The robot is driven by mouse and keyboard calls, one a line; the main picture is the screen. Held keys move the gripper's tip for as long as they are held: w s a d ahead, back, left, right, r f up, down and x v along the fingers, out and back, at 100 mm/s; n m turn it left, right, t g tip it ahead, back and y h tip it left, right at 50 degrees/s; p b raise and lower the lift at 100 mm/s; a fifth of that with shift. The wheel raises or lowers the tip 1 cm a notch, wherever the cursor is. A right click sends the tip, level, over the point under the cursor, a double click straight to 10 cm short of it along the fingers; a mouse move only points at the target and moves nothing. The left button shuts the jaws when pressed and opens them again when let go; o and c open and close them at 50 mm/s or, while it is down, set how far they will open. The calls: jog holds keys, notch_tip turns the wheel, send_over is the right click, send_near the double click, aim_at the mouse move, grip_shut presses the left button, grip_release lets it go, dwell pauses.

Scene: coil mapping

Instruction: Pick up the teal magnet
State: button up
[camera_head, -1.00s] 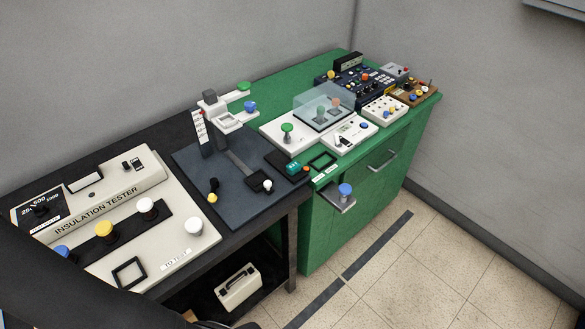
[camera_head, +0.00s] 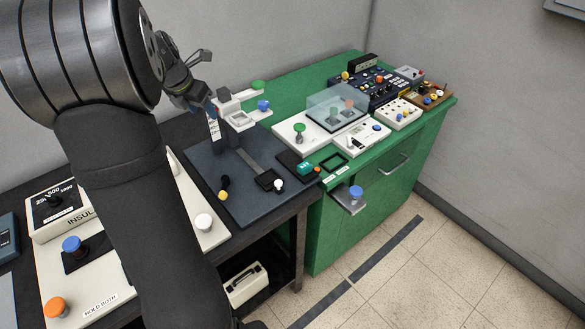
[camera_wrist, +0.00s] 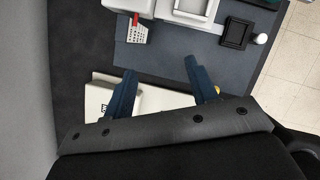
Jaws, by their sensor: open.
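My gripper (camera_head: 204,102) is in the air near the white stand at the back left of the board, well left of the magnet. In the wrist view the two blue fingers of my gripper (camera_wrist: 160,68) are spread apart with nothing between them.
A square black tray (camera_head: 270,181) and white knob (camera_head: 279,186) lie left of the magnet. A clear cover (camera_head: 337,107) stands behind. My arm hides much of the insulation tester (camera_head: 65,205).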

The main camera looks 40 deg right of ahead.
jog(key=s+d+f+m+g, duration=0.1)
jog(key=s+d+m, duration=0.2)
jog(key=s+d, duration=0.55)
jog(key=m+g, duration=0.1)
jog(key=m, duration=0.1)
send_near(304, 166)
jog(key=x, duration=0.4)
jog(key=shift+w+a+f, duration=0.1)
jog(key=shift+w+a, duration=0.1)
jog(key=shift+a, duration=0.05)
jog(key=shift+d+x, duration=0.15)
jog(key=shift+x, duration=1.15)
jog(key=shift+d+x, duration=0.15)
jog(key=shift+x, duration=1.2)
jog(key=shift+s, duration=0.15)
jog(key=shift+c, duration=0.2)
jog(key=c, duration=1.1)
